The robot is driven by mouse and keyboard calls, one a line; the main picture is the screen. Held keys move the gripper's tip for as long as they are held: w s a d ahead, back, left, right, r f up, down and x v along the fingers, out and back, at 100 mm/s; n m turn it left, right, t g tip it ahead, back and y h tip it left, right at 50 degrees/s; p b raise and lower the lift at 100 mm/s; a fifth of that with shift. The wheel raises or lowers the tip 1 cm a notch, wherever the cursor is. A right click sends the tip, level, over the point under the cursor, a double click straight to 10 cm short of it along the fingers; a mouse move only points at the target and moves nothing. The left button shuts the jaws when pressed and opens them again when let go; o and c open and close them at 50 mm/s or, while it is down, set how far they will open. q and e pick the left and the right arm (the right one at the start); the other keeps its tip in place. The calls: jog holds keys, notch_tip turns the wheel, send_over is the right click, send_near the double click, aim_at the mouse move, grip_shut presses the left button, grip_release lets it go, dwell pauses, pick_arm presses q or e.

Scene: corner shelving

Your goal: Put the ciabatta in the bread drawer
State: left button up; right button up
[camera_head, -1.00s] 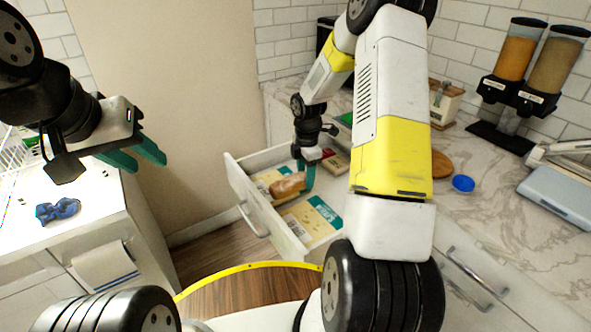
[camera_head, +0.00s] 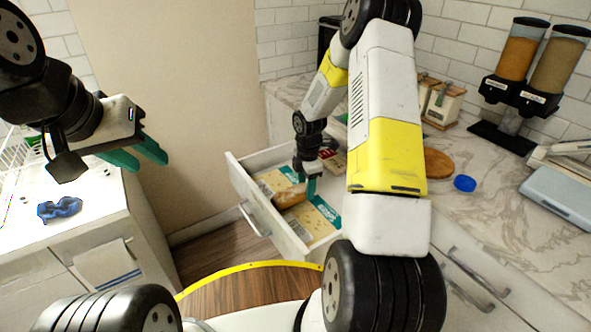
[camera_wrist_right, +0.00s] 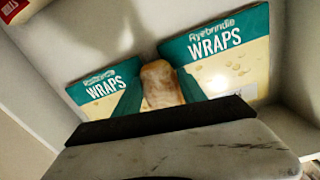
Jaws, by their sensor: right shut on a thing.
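The ciabatta (camera_head: 288,197) is a brown loaf low inside the open white drawer (camera_head: 262,209). It also shows in the right wrist view (camera_wrist_right: 161,84), between two packs of wraps. My right gripper (camera_head: 308,186) reaches down into the drawer and is shut on the ciabatta. I cannot tell whether the loaf touches the drawer floor.
Wraps packs (camera_head: 312,221) (camera_wrist_right: 226,52) lie flat in the drawer on either side of the loaf. A blue cloth (camera_head: 59,208) lies on the left counter. A round wooden board (camera_head: 437,163) and a blue lid (camera_head: 464,183) lie on the marble counter, near cereal dispensers (camera_head: 522,70).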

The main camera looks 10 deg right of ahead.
jog(key=o, duration=1.4)
jog(key=shift+c, duration=0.2)
jog(key=shift+r, duration=0.1)
jog(key=s+a+r+m+t, duration=0.1)
jog(key=s+r+m, duration=0.1)
jog(key=r, duration=0.8)
jog(key=s+r+m, duration=0.1)
jog(key=s+r, duration=0.1)
jog(key=r, duration=0.9)
jog(key=s+a+r+m+t+y, duration=0.1)
jog(key=s+a+r+m+t, duration=0.1)
jog(key=s+r+m, duration=0.5)
jog(key=s+a+r+m+t+y, duration=0.1)
jog(key=s+a+r+m+t, duration=0.2)
jog(key=s+r+m, duration=0.4)
jog(key=s+m, duration=0.2)
jog(key=s, duration=0.5)
jog(key=shift+s, duration=0.15)
jog(key=shift+a, duration=0.1)
